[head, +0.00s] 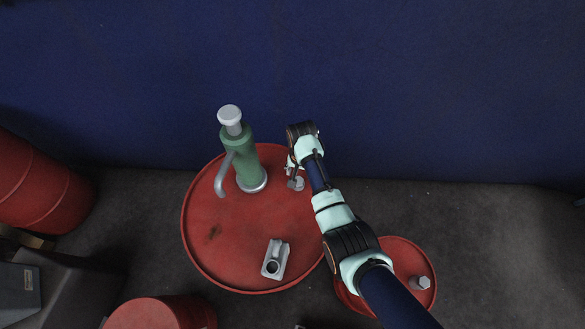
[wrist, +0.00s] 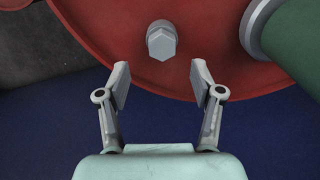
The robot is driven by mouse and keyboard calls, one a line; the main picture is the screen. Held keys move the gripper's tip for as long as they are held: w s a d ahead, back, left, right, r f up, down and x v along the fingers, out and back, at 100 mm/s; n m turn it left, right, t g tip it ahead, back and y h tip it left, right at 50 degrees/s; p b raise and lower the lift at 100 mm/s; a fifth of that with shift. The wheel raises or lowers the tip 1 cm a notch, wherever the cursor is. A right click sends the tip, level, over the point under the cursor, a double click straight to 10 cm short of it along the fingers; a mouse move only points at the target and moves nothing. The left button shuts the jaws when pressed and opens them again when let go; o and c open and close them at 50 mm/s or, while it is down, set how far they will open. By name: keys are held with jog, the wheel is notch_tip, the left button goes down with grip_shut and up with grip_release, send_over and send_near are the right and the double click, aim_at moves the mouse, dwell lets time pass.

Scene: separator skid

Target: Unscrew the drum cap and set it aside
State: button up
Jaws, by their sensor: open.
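The drum cap is a grey hexagonal plug (wrist: 161,40) on the red drum top (wrist: 110,20) near its rim, seen in the wrist view. In the head view the cap (head: 297,184) shows on the drum top (head: 225,225), right of the green pump, partly beside my arm. My gripper (wrist: 160,82) is open and empty in the wrist view, its two fingers apart with the cap beyond the gap between the tips. In the head view my gripper (head: 294,170) is over the drum's far right edge, close to the cap, and mostly hidden by the wrist.
A green hand pump (head: 240,160) with a grey spout stands left of the cap. A grey fitting with a round hole (head: 275,259) lies at the drum's front. A smaller red drum (head: 405,270) with another grey cap (head: 421,283) is at the lower right. A blue wall (head: 420,90) stands behind.

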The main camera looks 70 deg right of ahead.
aim_at(299, 180)
notch_tip(299, 180, down, 8)
jog(key=b, duration=0.7)
jog(key=shift+f, duration=0.15)
jog(key=n, duration=0.1)
jog(key=n+p, duration=0.1)
jog(key=n, duration=0.1)
jog(key=shift+a+r, duration=0.1)
jog(key=shift+r, duration=0.25)
jog(key=n, duration=0.4)
jog(key=shift+w+p, duration=0.15)
jog(key=shift+p, duration=0.25)
jog(key=n, duration=0.4)
jog(key=shift+p, duration=0.35)
jog(key=n, duration=0.6)
jog(key=shift+f+p, duration=0.15)
jog(key=shift+p, duration=0.2)
jog(key=n, duration=0.4)
jog(key=shift+n, duration=0.4)
jog(key=m+p, duration=0.1)
jog(key=m, duration=1.5)
jog(key=shift+p, duration=0.35)
jog(key=m, duration=0.5)
jog(key=shift+m, duration=0.4)
